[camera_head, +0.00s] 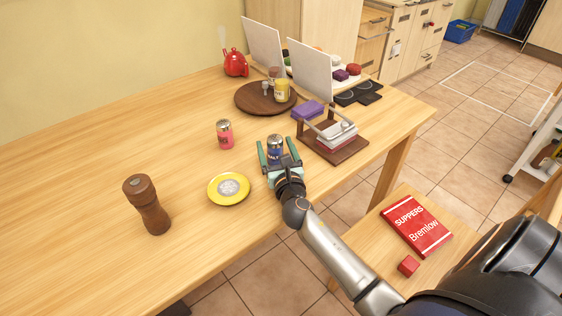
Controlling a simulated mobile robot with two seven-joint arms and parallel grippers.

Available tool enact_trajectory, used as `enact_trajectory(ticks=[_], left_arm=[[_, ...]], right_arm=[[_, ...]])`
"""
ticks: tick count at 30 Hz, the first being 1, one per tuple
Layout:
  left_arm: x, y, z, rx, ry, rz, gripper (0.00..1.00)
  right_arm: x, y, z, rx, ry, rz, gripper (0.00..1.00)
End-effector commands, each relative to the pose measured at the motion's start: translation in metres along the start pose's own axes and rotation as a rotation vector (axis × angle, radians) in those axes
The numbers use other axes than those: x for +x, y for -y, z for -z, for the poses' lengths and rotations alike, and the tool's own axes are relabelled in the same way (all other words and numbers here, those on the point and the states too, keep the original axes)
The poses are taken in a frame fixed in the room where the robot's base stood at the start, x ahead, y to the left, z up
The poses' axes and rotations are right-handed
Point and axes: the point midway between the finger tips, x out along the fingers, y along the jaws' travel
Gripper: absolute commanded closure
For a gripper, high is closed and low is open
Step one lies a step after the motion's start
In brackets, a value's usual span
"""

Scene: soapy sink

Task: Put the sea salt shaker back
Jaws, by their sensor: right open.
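The sea salt shaker (275,147) is a blue cylinder with a silver top and a "SALT" label. It stands upright on the table near the front edge, right of the yellow saucer. My right gripper (278,153) reaches in from the front right, open, with one green finger on each side of the shaker. I cannot tell whether the fingers touch it. The shaker's lower part is hidden by the gripper. A round dark wooden tray (250,104) lies farther back, bearing a yellow jar (282,91) and small containers. My left gripper is not in view.
A pink shaker (225,134), a yellow saucer (214,196) and a brown pepper mill (148,205) stand to the left. A wooden napkin holder (345,152) and a purple block (307,110) stand to the right. A red kettle (235,63) is at the back.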

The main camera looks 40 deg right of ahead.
Motion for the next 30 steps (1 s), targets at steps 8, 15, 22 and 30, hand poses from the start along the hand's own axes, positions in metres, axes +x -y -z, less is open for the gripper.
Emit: enact_trajectory(ticks=[8, 15, 22, 30], left_arm=[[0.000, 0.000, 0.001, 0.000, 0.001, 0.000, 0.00], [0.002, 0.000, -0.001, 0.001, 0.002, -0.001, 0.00], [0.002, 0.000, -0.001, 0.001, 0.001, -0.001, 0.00], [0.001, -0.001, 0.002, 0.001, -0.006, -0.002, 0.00]], right_arm=[[-0.054, 0.000, 0.003, 0.000, -0.005, -0.001, 0.17], [-0.096, 0.000, 0.003, 0.001, -0.004, -0.001, 0.17], [-0.114, 0.000, 0.001, 0.000, -0.002, 0.000, 0.17], [-0.115, 0.000, 0.001, 0.001, -0.001, 0.000, 0.17]])
